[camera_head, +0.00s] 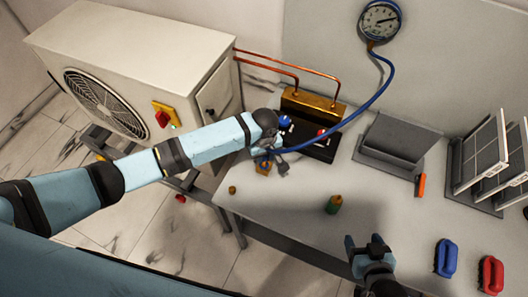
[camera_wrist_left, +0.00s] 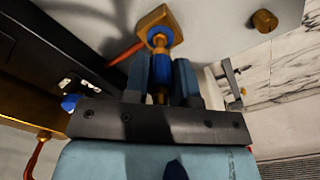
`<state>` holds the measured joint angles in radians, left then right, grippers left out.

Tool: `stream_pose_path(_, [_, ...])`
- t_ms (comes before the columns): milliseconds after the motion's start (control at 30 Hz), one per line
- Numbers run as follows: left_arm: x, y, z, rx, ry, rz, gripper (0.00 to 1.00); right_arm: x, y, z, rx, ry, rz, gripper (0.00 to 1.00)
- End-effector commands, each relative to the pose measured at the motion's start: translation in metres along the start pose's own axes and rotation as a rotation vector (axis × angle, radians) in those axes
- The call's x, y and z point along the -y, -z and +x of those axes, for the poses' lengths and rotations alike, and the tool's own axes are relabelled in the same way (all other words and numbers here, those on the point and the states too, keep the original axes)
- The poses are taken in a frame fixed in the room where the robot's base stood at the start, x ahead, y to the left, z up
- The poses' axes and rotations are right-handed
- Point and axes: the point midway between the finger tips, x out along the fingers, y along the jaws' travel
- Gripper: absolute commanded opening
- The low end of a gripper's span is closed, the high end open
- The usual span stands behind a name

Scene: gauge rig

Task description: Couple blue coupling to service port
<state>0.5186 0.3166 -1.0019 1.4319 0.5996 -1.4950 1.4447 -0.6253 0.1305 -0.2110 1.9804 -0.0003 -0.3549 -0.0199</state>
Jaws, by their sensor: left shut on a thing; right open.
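The blue coupling (camera_wrist_left: 161,68) is on the end of the blue hose (camera_head: 378,92) that runs down from the round gauge (camera_head: 381,20). My left gripper (camera_head: 272,158) is shut on it; in the left wrist view the coupling sits between the two fingers. A brass fitting on a square base, seemingly the service port (camera_wrist_left: 157,24), is in line with the coupling at the fingertips; it also shows beside the gripper in the head view (camera_head: 263,168). I cannot tell whether they are joined. My right gripper (camera_head: 368,246) is open and empty over the table's front edge.
A black block with blue and red knobs (camera_head: 321,133) and a brass bar (camera_head: 313,105) with copper pipes stand behind the left gripper. Blue (camera_head: 446,258) and red (camera_head: 490,275) handled items lie at right.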

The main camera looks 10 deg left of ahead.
Motion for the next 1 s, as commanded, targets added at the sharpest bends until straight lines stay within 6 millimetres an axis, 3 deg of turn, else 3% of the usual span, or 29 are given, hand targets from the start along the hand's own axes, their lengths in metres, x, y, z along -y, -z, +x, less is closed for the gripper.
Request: stream_pose_path(1000, [0.0,-0.001,0.0,0.001,0.0,0.0,0.0,0.001,0.009,-0.007,0.0,-0.001,0.004,0.68])
